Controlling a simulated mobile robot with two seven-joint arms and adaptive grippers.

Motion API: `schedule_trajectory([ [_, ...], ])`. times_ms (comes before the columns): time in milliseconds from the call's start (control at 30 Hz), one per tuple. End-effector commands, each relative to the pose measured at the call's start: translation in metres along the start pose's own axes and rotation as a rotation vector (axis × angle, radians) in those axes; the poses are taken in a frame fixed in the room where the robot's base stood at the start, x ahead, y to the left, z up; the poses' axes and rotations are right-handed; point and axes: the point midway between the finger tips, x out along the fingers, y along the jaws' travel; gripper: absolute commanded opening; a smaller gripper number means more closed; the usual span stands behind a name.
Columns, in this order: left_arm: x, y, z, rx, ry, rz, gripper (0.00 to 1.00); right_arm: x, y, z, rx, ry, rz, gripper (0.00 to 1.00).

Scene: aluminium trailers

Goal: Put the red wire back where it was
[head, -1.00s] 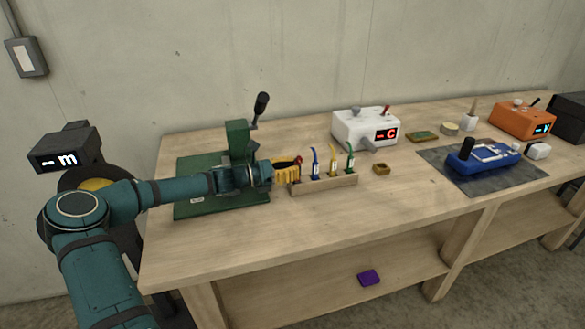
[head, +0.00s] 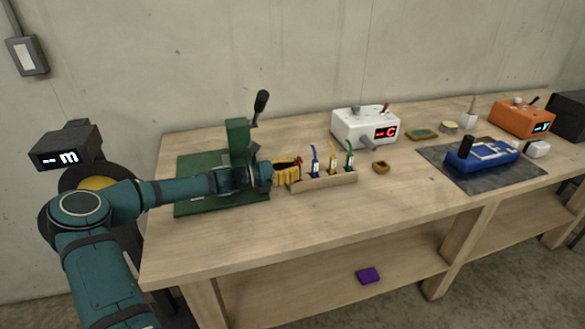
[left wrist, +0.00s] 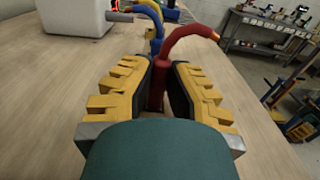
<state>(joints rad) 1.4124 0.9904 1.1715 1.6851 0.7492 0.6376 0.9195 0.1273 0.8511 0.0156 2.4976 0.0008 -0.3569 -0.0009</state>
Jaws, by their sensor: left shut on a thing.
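My left gripper (head: 288,169), with yellow fingers, is at the left end of a wooden rack (head: 325,183). In the left wrist view its fingers (left wrist: 158,88) are shut on the red wire (left wrist: 190,38), which stands upright between the dark pads and bends over to the right at the top. The red wire's lower end is hidden, so I cannot tell whether it is seated in the rack. In the head view only a bit of red (head: 299,161) shows at the fingertips. A blue wire (head: 315,157), a yellow wire (head: 332,160) and a green wire (head: 349,157) stand upright in the rack.
A green press (head: 238,143) stands behind my left arm. A white box with a red display (head: 352,128) is behind the rack. A blue device (head: 480,160) lies on a grey mat. The front of the table is clear.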

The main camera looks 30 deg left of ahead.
Motion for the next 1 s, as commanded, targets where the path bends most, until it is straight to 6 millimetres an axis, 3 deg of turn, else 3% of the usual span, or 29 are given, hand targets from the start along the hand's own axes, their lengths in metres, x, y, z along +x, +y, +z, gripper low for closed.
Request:
schedule_trajectory([
  [33,-0.002,-0.002,-0.013,-0.021,0.005,0.000,0.00,0.002,0.001,0.000,0.000,0.000,0.000,0.00],
  [333,-0.002,-0.002,-0.015,-0.022,0.005,0.000,0.00,0.002,0.001,0.000,0.000,0.000,0.000,0.00],
  [400,-0.002,-0.003,-0.015,-0.022,0.005,0.000,0.34,0.002,0.001,0.000,0.000,0.000,0.000,0.00],
  [433,-0.002,-0.003,-0.015,-0.023,0.005,0.000,0.41,0.002,0.001,0.000,0.000,0.000,0.000,0.00],
  [767,-0.004,-0.002,-0.015,-0.023,0.005,0.001,0.41,0.002,0.001,0.000,0.000,0.000,0.000,0.00],
  [1000,-0.030,-0.001,-0.012,-0.016,0.006,0.008,0.41,0.002,0.001,0.000,0.000,0.000,0.000,0.00],
])
